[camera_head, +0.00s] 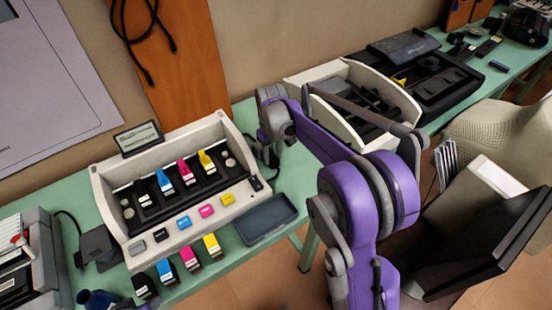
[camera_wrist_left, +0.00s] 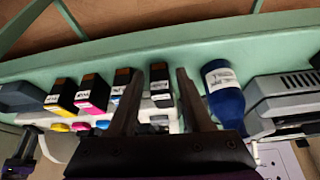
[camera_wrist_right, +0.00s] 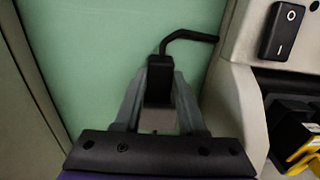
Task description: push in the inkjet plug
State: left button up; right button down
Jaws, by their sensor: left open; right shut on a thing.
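The inkjet (camera_head: 104,178) is an open cream printer with ink cartridges inside, standing on the green table. The inkjet plug (camera_wrist_right: 160,82) is black with a bent black cable. My right gripper (camera_wrist_right: 160,98) is shut on it over the green table top, close beside the inkjet's cream side wall (camera_wrist_right: 240,115). In the head view my right wrist hides most of the plug; whether it touches a socket cannot be told. My left gripper (camera_wrist_left: 157,76) is open and empty above the front of the table, facing a row of cartridges.
The inkjet's black power switch (camera_wrist_right: 287,32) is near the plug. Several loose cartridges (camera_head: 189,258) and a dark tray (camera_head: 266,219) lie in front of the inkjet. A blue bottle (camera_wrist_left: 224,95) stands right of my left gripper. A second open printer (camera_head: 300,80) stands farther right.

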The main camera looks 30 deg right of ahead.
aim_at(272, 157)
jog(key=shift+w, duration=0.2)
jog(key=c, duration=0.8)
grip_release()
jog(key=o, duration=0.3)
jog(key=shift+w, duration=0.1)
jog(key=shift+r, duration=0.1)
notch_tip(272, 157, up, 11)
jog(key=shift+f+p, duration=0.15)
jog(key=shift+p, duration=0.25)
